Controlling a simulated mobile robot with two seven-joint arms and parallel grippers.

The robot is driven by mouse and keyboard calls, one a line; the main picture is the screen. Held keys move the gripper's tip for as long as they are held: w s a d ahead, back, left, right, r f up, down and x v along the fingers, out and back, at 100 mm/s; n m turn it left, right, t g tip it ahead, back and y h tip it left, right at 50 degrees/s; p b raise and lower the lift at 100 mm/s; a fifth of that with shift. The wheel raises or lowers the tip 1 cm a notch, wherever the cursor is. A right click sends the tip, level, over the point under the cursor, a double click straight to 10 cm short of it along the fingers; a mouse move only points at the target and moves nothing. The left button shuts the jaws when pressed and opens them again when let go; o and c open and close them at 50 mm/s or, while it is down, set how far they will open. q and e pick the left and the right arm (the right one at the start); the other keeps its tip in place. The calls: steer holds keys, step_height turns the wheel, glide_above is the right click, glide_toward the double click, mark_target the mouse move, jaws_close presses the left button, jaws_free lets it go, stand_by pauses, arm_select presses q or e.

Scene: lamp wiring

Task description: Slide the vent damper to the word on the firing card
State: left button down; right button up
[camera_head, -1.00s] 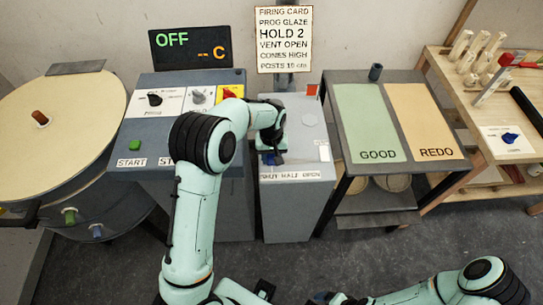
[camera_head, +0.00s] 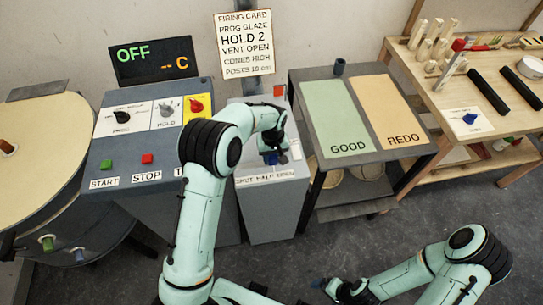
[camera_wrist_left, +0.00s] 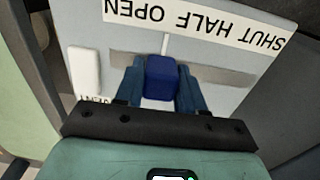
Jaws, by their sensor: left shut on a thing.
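The firing card (camera_head: 245,45) on the wall reads VENT OPEN. The vent box (camera_head: 270,210) stands below it, with SHUT, HALF and OPEN along its front edge. My left gripper (camera_head: 271,158) is over the box, shut on the blue damper knob (camera_wrist_left: 161,79). In the left wrist view the label strip (camera_wrist_left: 200,22) is upside down, with OPEN on the left. The knob stands in the grey slot (camera_wrist_left: 215,73), between HALF and OPEN. My right gripper (camera_head: 328,289) is low at the front, away from the box; its jaws are unclear.
The control console (camera_head: 140,165) with dials and buttons is left of the vent box. A table (camera_head: 305,165) with GOOD and REDO mats is to its right. A white plate (camera_wrist_left: 84,70) is beside the slot's OPEN end. A round kiln (camera_head: 45,165) stands far left.

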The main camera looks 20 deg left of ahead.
arm_select(q)
steer(key=c, duration=0.8)
jaws_free()
steer(key=shift+o, duration=0.2)
step_height(320, 180, up, 13)
steer(key=shift+r+p, duration=0.2)
steer(key=shift+p, duration=0.15)
